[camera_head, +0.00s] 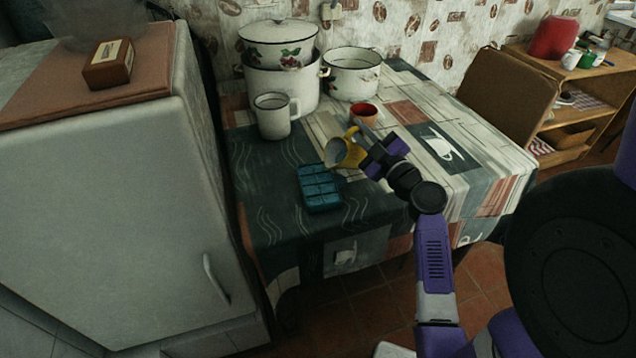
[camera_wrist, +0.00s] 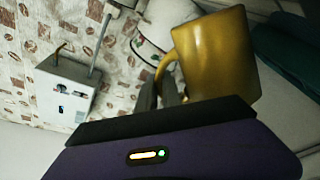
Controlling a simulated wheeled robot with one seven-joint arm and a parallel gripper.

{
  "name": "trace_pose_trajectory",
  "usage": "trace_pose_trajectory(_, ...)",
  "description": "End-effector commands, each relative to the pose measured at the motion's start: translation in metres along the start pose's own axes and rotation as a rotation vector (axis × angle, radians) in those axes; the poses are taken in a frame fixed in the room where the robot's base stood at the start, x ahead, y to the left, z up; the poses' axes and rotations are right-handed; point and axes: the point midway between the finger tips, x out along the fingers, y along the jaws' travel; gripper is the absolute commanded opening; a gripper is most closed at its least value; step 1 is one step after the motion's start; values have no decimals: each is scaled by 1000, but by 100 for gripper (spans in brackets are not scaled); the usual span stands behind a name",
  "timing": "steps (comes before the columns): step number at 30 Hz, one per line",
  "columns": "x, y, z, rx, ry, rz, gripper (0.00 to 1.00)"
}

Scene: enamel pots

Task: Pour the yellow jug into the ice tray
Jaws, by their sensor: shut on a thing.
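The yellow jug (camera_head: 354,154) is tilted to the left in the head view, with its pale open mouth toward the ice tray. My gripper (camera_head: 364,148) is shut on the jug from the right. In the wrist view the jug (camera_wrist: 215,55) fills the upper middle, with its curved handle at my gripper's fingers (camera_wrist: 165,92). The teal ice tray (camera_head: 319,188) lies on the table, just below and left of the jug's mouth. Its compartments face up; what is in them is too small to tell. I see no stream between jug and tray.
A white enamel mug (camera_head: 273,117), a large pot with a lidded pot (camera_head: 278,45) on it, another white pot (camera_head: 353,75) and a small red bowl (camera_head: 363,113) stand behind on the cloth-covered table (camera_head: 270,225). A fridge (camera_head: 110,190) flanks the left. The table's right side is clear.

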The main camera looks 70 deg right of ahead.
Motion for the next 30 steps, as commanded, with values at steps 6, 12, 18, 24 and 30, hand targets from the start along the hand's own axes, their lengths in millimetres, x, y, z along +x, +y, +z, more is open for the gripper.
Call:
trace_pose_trajectory(6,1,4,5,100,-19,4,0)
trace_pose_trajectory(12,1,8,16,247,-46,7,0)
trace_pose_trajectory(18,5,27,22,399,-75,11,0)
trace_pose_trajectory(24,6,31,45,566,-107,15,0)
trace_pose_trajectory(30,8,46,52,734,-140,19,0)
